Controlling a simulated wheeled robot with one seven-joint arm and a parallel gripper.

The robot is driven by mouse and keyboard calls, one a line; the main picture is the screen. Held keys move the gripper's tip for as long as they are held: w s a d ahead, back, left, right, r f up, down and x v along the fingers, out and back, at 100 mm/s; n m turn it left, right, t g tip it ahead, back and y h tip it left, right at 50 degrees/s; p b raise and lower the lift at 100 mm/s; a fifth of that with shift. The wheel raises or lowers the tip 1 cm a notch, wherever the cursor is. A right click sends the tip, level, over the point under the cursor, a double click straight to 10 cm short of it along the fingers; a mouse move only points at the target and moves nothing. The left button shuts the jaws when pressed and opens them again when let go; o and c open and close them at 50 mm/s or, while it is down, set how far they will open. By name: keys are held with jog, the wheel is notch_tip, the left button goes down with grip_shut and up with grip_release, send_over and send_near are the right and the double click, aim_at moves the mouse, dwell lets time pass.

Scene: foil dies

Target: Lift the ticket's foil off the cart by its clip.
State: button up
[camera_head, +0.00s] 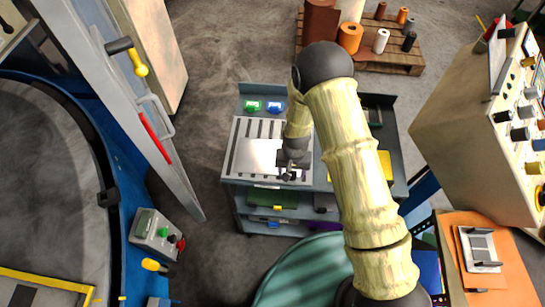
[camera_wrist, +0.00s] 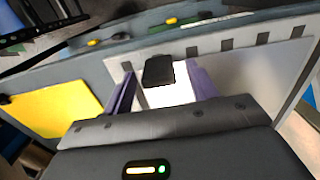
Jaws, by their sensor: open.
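A pale, shiny foil sheet (camera_head: 252,157) lies on the slotted grey rack on top of the cart (camera_head: 231,182). My gripper (camera_head: 288,174) is low over the right side of that rack. In the wrist view its two purple fingers (camera_wrist: 160,76) are open. A black clip (camera_wrist: 158,70) shows between the fingers, apart from both as far as I can see, at the edge of a bright white sheet (camera_wrist: 172,97). The gripper body hides the near part of this sheet. I cannot tell a ticket for certain.
A yellow sheet (camera_wrist: 55,105) lies on the cart beside the rack. Green (camera_head: 252,106) and blue (camera_head: 274,107) pieces sit at the cart's back. A control console (camera_head: 475,120) stands right, a blue-framed machine (camera_head: 85,130) left. A pallet of rolls (camera_head: 400,62) is behind.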

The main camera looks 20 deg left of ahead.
dwell(0.5)
jog(key=c, duration=1.2)
jog(key=shift+r, duration=0.1)
notch_tip(320, 180, up, 10)
jog(key=b, duration=0.3)
